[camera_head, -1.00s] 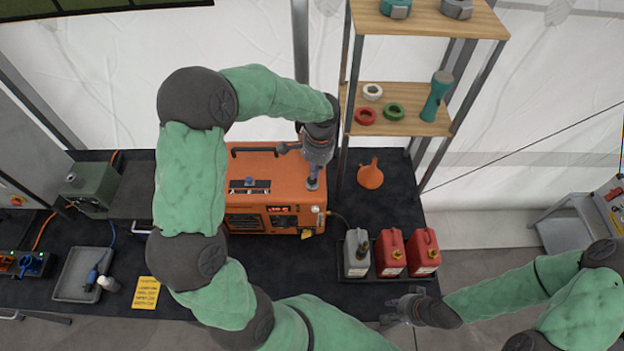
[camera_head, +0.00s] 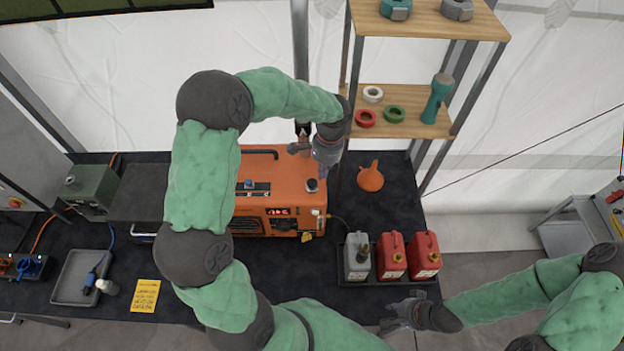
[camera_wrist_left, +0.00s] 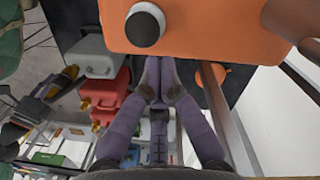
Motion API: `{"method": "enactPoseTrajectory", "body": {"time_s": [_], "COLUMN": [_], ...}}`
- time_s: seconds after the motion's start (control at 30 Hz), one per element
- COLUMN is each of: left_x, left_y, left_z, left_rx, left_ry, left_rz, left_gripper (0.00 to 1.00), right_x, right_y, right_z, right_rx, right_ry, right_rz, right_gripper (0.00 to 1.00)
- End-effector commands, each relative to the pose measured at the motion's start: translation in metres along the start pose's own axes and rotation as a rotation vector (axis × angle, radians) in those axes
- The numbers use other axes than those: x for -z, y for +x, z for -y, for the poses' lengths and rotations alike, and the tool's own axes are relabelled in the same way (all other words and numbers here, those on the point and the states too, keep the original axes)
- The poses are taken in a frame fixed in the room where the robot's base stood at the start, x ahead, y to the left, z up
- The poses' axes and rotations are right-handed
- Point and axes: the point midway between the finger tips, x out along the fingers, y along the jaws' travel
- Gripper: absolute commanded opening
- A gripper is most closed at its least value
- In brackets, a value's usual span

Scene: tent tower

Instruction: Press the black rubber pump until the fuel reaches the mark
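A black round dome in a pale ring (camera_head: 312,185), which looks like the rubber pump, sits on top of the orange generator (camera_head: 262,180) near its right end. In the left wrist view the dome (camera_wrist_left: 143,27) is fully visible, with nothing on it. My left gripper (camera_head: 324,171) is just above and right of the dome, apart from it. In the left wrist view its two fingers (camera_wrist_left: 159,66) are together and empty. My right gripper (camera_head: 394,317) is low, in front of the table by the cans; its finger opening is unclear. The fuel level and mark are too small to read.
A grey can (camera_head: 356,262) and two red cans (camera_head: 391,262) stand in a black tray right of the generator. An orange funnel (camera_head: 370,179) stands behind them. A wooden shelf unit (camera_head: 425,120) with metal posts rises close to my left gripper.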

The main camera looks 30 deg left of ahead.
Motion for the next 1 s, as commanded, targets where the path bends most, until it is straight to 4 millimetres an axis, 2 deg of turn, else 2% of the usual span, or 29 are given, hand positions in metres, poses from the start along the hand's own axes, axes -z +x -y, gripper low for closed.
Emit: {"method": "enactPoseTrajectory", "body": {"time_s": [0.3, 0.43, 0.57, 0.8, 1.0], "left_x": [0.002, 0.002, 0.003, 0.003, 0.003], "left_y": [-0.002, -0.010, -0.030, -0.078, -0.107], "left_z": [0.000, 0.001, 0.001, 0.001, 0.000], "left_rx": [0.000, 0.002, 0.002, 0.002, 0.001], "left_ry": [-0.001, -0.001, -0.001, -0.001, 0.000], "left_rz": [0.000, -0.001, -0.004, -0.004, -0.001], "left_gripper": [0.00, 0.00, 0.00, 0.00, 0.00], "right_x": [0.000, 0.000, 0.000, 0.000, 0.000], "right_y": [0.000, 0.000, 0.000, 0.000, 0.000], "right_z": [0.000, 0.000, 0.000, 0.000, 0.000], "right_rx": [0.000, 0.000, 0.000, 0.000, 0.000], "right_ry": [0.000, 0.000, 0.000, 0.000, 0.000], "right_rz": [0.000, 0.000, 0.000, 0.000, 0.000], "right_gripper": [0.27, 0.27, 0.27, 0.27, 0.27]}}
